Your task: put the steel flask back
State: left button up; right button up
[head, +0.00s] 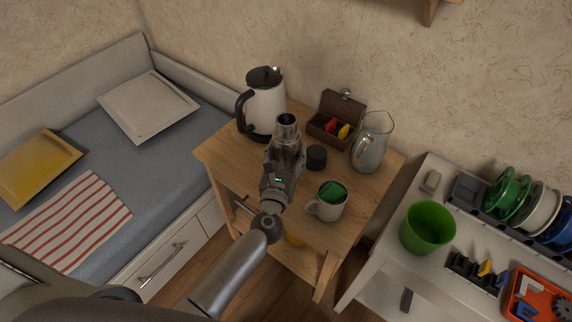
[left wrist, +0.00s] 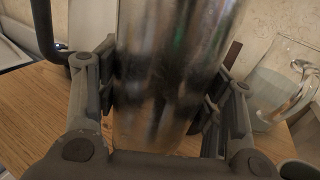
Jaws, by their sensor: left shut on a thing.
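The steel flask (head: 287,128) is upright, with its open mouth at the top, over the small wooden table. My left gripper (head: 281,165) is shut around its body. In the left wrist view the flask (left wrist: 175,75) fills the middle, between the two fingers of the gripper (left wrist: 160,95). The gripper hides its lower part in the head view, and I cannot tell whether its base touches the tabletop. A black round cap-like piece (head: 316,157) sits on the table just right of the flask. My right gripper is not in view.
The wooden table (head: 222,155) also holds a kettle (head: 266,108), an open box (head: 322,127), a glass pitcher (head: 370,145) and a mug (head: 329,203) close around the flask. A white desk (head: 380,262) with a green bin (head: 428,228) stands right. A bed (head: 160,165) is left.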

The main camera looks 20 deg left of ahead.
aim_at(286, 160)
pick_arm(q)
jog(key=shift+w+a+f, duration=0.15)
jog(key=shift+w, duration=0.1)
jog(key=f+b, duration=0.2)
jog(key=b, duration=0.1)
jog(key=shift+w+a+f, duration=0.1)
jog(key=shift+w+f, duration=0.15)
jog(key=shift+f, duration=0.55)
jog(key=shift+f+b, duration=0.1)
jog(key=shift+b, duration=0.25)
jog(key=o, duration=1.6)
jog(key=shift+f, duration=0.1)
